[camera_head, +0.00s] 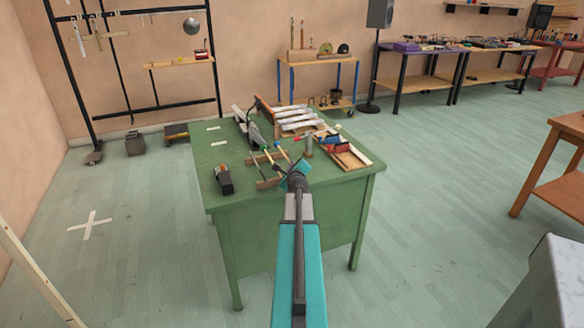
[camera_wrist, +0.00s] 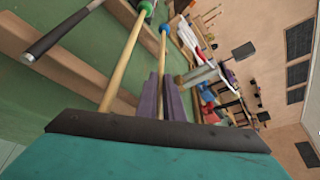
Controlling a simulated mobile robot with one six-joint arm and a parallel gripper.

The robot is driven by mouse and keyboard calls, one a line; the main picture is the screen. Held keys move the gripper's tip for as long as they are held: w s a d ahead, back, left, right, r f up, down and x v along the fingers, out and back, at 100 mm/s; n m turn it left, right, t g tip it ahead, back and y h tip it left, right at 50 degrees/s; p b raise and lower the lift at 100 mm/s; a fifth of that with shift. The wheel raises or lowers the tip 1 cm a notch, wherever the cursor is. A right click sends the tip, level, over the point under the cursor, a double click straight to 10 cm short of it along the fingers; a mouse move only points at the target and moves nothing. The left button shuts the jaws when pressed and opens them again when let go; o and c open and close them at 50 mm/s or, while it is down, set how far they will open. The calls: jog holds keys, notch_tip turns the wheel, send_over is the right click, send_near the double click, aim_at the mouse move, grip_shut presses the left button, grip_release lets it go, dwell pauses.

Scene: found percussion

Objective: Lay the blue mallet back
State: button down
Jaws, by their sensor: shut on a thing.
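The blue mallet has a pale wooden shaft (camera_wrist: 162,55) and a small blue head, seen at the top middle of the wrist view. My gripper (camera_wrist: 161,80) is shut on its shaft, with the head pointing away from me. In the head view my gripper (camera_head: 300,166) is over the front part of the green desk, by a wooden rack (camera_head: 268,183). A green-headed mallet (camera_wrist: 128,55) lies across the rack's bars, left of the blue one in the wrist view. Whether the blue mallet touches the rack is unclear.
The green desk (camera_head: 228,205) also holds a dark block (camera_head: 224,180) at left, a metal cylinder (camera_head: 308,146), and a wooden tray (camera_head: 350,158) at right. Pale bars (camera_head: 298,121) lie at the back. A black-handled tool (camera_wrist: 62,32) lies beside the green mallet.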

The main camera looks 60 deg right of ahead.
jog(key=shift+a+f, duration=0.1)
jog(key=shift+f, duration=0.2)
